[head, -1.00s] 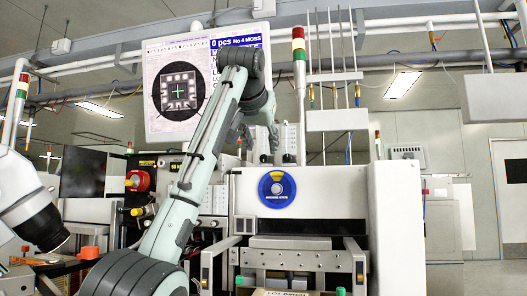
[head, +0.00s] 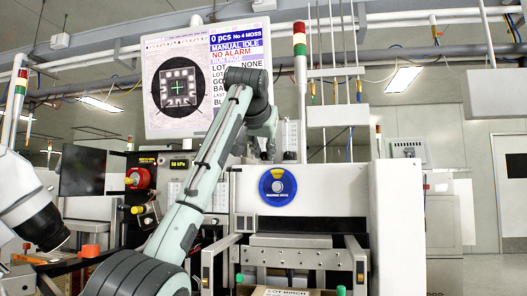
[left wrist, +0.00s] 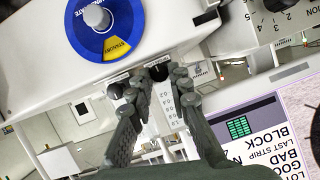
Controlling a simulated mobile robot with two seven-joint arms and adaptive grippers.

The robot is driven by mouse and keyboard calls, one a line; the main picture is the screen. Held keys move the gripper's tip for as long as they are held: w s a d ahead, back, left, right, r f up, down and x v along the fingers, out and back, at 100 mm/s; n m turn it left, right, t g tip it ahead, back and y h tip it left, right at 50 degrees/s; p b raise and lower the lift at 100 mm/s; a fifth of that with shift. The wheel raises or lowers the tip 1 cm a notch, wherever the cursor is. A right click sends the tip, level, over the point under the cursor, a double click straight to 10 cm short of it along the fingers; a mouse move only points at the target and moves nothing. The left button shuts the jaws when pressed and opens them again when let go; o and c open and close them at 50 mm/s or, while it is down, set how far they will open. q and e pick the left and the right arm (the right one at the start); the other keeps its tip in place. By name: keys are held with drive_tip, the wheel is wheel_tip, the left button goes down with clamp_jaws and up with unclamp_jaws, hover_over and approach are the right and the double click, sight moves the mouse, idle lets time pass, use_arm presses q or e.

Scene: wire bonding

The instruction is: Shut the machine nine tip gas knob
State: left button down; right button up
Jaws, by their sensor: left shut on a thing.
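My left gripper (left wrist: 152,82) is shut on a small black knob (left wrist: 158,72) on the white machine front, one finger on each side of it. A second black knob (left wrist: 117,90) sits just left of the fingers. The labels by the knobs are too small to read, so I cannot tell which is the tip gas knob. A scaled flow tube (left wrist: 166,102) shows between the fingers. In the head view my left arm reaches up in front of the monitor, and the knobs cannot be made out. My right gripper is not in view.
A blue machine state dial (head: 277,187) is on the white front; in the left wrist view (left wrist: 103,20) it is close to the fingers. The monitor (head: 208,75) stands behind my arm. A red knob (head: 138,177) and a black-tipped white instrument (head: 40,225) are at left.

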use_arm(q)
drive_tip(key=shift+d+m+t+y, duration=0.15)
drive_tip(key=shift+m+t+y, duration=0.15)
drive_tip(key=shift+m+y, duration=0.5)
drive_tip(key=c, duration=1.4)
unclamp_jaws()
drive_tip(key=shift+s, duration=0.1)
